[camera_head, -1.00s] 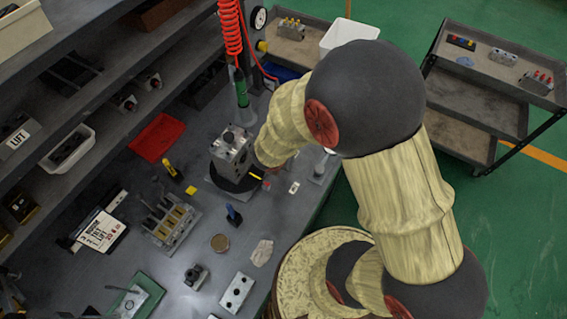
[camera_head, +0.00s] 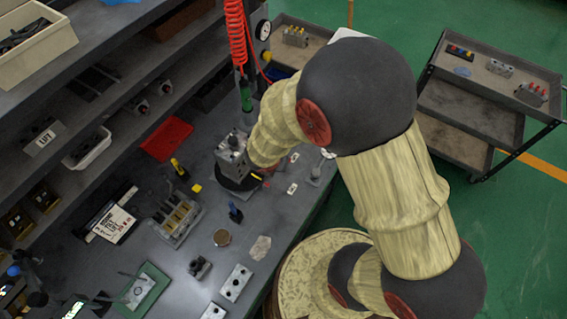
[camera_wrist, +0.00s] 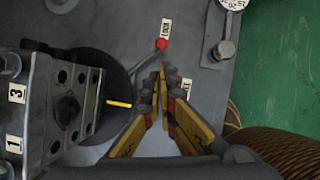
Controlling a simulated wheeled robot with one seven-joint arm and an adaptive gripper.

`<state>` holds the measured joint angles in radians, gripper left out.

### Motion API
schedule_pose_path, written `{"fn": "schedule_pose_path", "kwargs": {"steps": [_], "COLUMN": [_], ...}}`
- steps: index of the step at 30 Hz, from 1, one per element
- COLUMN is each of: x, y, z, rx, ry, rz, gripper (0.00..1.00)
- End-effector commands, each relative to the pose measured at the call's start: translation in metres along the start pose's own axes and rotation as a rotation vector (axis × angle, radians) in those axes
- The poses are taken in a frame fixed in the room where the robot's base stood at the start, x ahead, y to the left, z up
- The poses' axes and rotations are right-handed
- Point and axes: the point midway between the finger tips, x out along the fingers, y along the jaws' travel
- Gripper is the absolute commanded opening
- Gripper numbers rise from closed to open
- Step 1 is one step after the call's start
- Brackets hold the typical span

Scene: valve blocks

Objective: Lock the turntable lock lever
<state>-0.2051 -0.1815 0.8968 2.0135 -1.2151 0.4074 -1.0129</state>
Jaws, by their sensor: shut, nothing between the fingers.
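The valve block (camera_wrist: 55,105) stands on the dark round turntable (camera_wrist: 118,82) with a yellow mark, at left in the wrist view. The block (camera_head: 232,155) also shows in the head view. The lock lever's red knob (camera_wrist: 161,44) lies beside the white LOCK label (camera_wrist: 163,33); a thin grey rod runs from the knob toward the turntable's edge. My gripper (camera_wrist: 167,70) is shut and empty, its tips just below the knob in the picture and apart from it. A second label (camera_wrist: 187,87) is partly covered by the right finger. In the head view my arm hides the gripper.
A metal clamp-like part (camera_wrist: 222,48) and a round gauge (camera_wrist: 235,4) stand at upper right in the wrist view. In the head view, a red tray (camera_head: 167,138), a slotted fixture (camera_head: 177,219) and small blocks lie on the bench. A cart (camera_head: 470,105) stands at right.

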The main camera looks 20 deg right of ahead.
Motion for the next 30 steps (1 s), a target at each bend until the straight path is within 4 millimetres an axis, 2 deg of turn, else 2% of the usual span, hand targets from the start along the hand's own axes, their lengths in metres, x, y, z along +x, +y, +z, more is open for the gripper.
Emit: {"fn": "schedule_pose_path", "kwargs": {"steps": [1, 6, 26, 30], "x": [-0.011, -0.021, -0.021, -0.021], "y": [0.002, 0.006, 0.007, 0.003], "z": [0.004, 0.006, 0.006, 0.008], "rx": [0.0, 0.002, 0.007, 0.083], "ry": [0.0, -0.001, 0.0, -0.007], "rz": [0.0, -0.002, -0.002, -0.014], "gripper": [0.0, 0.0, 0.0, 0.0]}}
